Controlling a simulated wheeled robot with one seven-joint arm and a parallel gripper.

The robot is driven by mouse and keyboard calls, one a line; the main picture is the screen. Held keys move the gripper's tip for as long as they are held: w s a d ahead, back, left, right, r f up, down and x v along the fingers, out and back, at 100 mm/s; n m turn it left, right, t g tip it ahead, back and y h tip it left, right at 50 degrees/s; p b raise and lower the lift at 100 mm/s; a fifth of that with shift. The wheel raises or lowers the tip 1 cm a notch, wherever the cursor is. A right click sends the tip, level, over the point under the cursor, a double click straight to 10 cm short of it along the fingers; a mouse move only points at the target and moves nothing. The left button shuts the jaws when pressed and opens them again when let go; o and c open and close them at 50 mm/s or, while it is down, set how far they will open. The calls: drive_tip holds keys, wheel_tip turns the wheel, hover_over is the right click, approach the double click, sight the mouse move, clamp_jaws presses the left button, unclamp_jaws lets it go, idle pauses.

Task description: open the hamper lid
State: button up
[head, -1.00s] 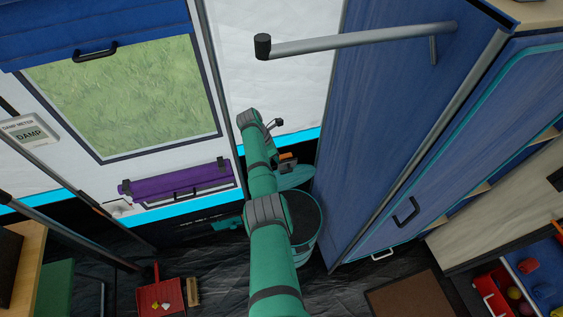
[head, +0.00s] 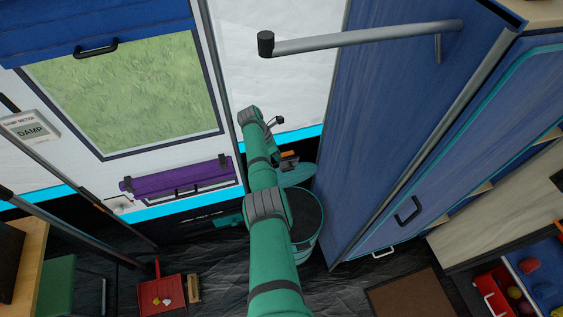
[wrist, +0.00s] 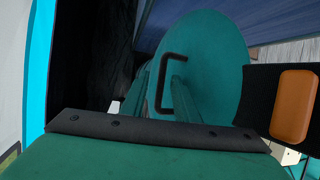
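The hamper (head: 307,240) is a round bin on the floor, partly behind my arm, with its dark opening showing in the head view. Its teal round lid (head: 299,176) stands raised at the back of the opening. The lid fills the middle of the wrist view (wrist: 222,70), with a black bracket handle (wrist: 166,82) on its face. My gripper (wrist: 167,80) has its two teal fingers apart at the handle, with the handle bar between or just in front of them; contact is unclear. In the head view my arm mostly hides the gripper.
A tall blue cabinet (head: 385,130) stands close to the right of the hamper, with a grey rail (head: 360,38) jutting out above. The white tent wall (head: 285,80) is behind. A red dustpan (head: 162,295) and brush (head: 193,289) lie on the floor at left.

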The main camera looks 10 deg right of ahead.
sight(281, 163)
drive_tip(key=shift+r, duration=1.55)
drive_tip(key=s+r, duration=0.2)
drive_tip(key=s+a+r, duration=0.1)
drive_tip(key=s+r, duration=0.1)
drive_tip(key=r, duration=0.1)
drive_tip(key=shift+s+a+r, duration=0.1)
drive_tip(key=shift+s+r, duration=0.15)
drive_tip(key=shift+s, duration=0.15)
drive_tip(key=shift+s+a+r, duration=0.2)
drive_tip(key=shift+s+r, duration=0.05)
drive_tip(key=shift+r, duration=0.25)
drive_tip(key=shift+s+r, duration=0.15)
drive_tip(key=shift+s, duration=0.95)
drive_tip(key=s, duration=0.1)
drive_tip(key=s+r, duration=0.1)
drive_tip(key=s, duration=0.1)
drive_tip(key=shift+a+r, duration=0.3)
drive_tip(key=shift+a, duration=0.05)
drive_tip(key=shift+s+a+r, duration=0.1)
drive_tip(key=shift+s+r, duration=0.25)
drive_tip(key=shift+s, duration=0.5)
drive_tip(key=shift+s+a+r, duration=0.1)
drive_tip(key=shift+s+r, duration=0.25)
drive_tip(key=shift+s, duration=0.45)
